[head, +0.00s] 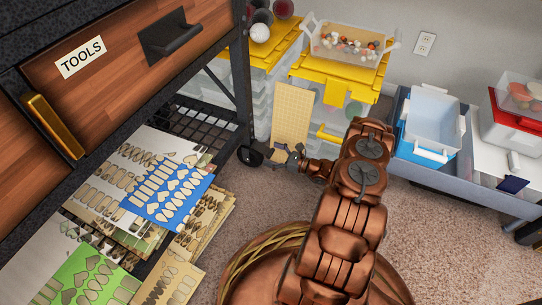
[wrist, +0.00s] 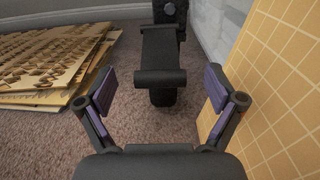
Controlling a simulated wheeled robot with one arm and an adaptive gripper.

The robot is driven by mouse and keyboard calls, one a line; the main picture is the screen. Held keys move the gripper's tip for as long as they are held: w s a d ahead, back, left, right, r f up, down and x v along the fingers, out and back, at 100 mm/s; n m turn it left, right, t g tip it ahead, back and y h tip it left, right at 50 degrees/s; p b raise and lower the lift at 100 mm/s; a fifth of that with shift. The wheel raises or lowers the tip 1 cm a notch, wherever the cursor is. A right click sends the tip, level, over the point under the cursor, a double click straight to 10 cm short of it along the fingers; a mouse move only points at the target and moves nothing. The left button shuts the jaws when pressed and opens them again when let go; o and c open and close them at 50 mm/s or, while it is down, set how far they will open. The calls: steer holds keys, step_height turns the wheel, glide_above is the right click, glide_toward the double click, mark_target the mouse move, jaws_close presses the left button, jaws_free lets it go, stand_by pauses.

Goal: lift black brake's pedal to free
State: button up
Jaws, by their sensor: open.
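The black brake's pedal (wrist: 160,50) is a dark plate with a thick bar at its near end, above the caster wheel (wrist: 163,97) in the wrist view. It slopes down toward me. My gripper (wrist: 160,85) is open, its purple-padded fingers to the left and right of the pedal and nearer the camera, apart from it. Nothing is between the pads that I can see them touch. In the head view the caster (head: 250,156) is at the rack's foot, just left of my gripper (head: 288,155); the pedal is too small to make out there.
A tan gridded board (wrist: 270,75) stands close to the right finger; it also leans on the yellow-topped drawers (head: 292,115) in the head view. Stacked cut sheets (wrist: 50,65) lie left.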

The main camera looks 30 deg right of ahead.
steer(key=shift+w+a, duration=0.15)
steer(key=shift+w, duration=0.1)
steer(key=shift+c, duration=0.3)
steer(key=c, duration=1.6)
steer(key=shift+c, duration=0.2)
